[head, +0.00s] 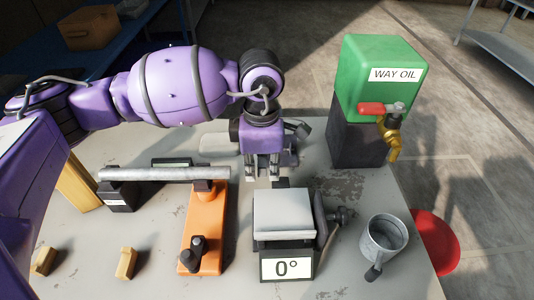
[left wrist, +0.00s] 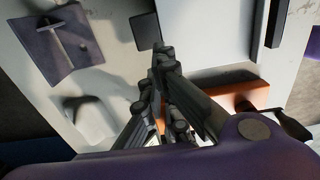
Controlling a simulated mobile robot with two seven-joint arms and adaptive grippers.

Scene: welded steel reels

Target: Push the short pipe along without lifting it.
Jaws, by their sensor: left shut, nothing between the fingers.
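A light grey pipe (head: 165,174), the only pipe I make out, lies level from left to right in the head view. Its left part is over a small black block (head: 118,196) with a label, and its right end is over an orange tool (head: 203,238). My left gripper (head: 263,178) points down to the right of the pipe's right end, apart from it. Its fingers are together with nothing between them. They also show in the left wrist view (left wrist: 161,50), where I cannot clearly make out the pipe. My right gripper is in neither view.
A scale with a grey plate (head: 283,213) and a 0° display stands in front of my left gripper. A metal mug (head: 383,238) and a green WAY OIL can (head: 378,75) are to the right. Two small yellow blocks (head: 126,263) (head: 44,261) lie at the front left.

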